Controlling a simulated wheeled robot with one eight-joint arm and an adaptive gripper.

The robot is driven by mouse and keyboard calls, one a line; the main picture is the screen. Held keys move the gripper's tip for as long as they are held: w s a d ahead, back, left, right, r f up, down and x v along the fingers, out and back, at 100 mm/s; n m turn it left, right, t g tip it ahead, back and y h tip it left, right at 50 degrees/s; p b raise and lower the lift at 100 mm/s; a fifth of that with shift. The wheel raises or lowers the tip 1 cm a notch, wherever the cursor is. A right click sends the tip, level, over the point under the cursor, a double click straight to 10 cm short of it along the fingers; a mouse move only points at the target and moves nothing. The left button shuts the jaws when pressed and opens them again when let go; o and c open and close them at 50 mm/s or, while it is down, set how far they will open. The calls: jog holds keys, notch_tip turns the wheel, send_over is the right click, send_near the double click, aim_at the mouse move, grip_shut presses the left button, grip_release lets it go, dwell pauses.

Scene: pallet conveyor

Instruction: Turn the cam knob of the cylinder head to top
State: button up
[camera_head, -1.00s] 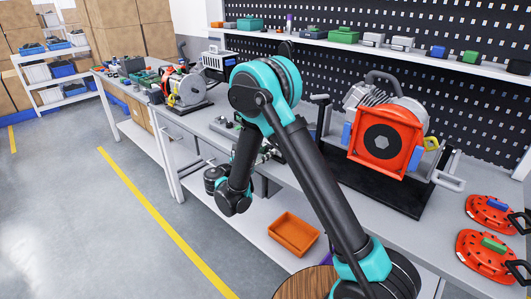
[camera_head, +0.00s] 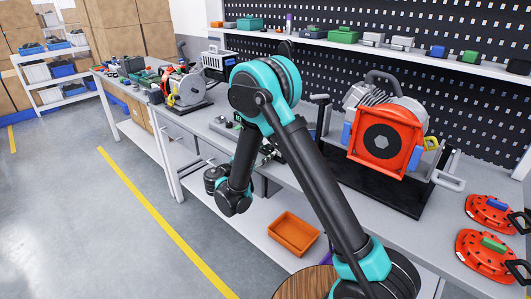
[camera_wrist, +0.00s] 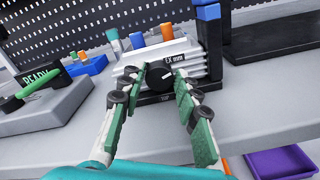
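The silver, ribbed cylinder head (camera_wrist: 191,47) stands on the bench in the middle of the wrist view. A round black cam knob (camera_wrist: 158,74) is on its near face, with a pale mark pointing right and slightly up. A small black label reading roughly "EX mm" sits above the knob. My gripper (camera_wrist: 162,72) has green-padded fingers, with one tip on each side of the knob. The fingers look apart; whether they touch the knob is unclear. In the head view my arm covers the knob and my gripper.
Right of the head is a dark post with a blue block (camera_wrist: 208,13). A grey device marked "READY" (camera_wrist: 40,105) is at left. A red-fronted engine (camera_head: 385,140) stands farther right on the bench. An orange bin (camera_head: 293,234) lies on the lower shelf.

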jog(key=shift+o, duration=1.3)
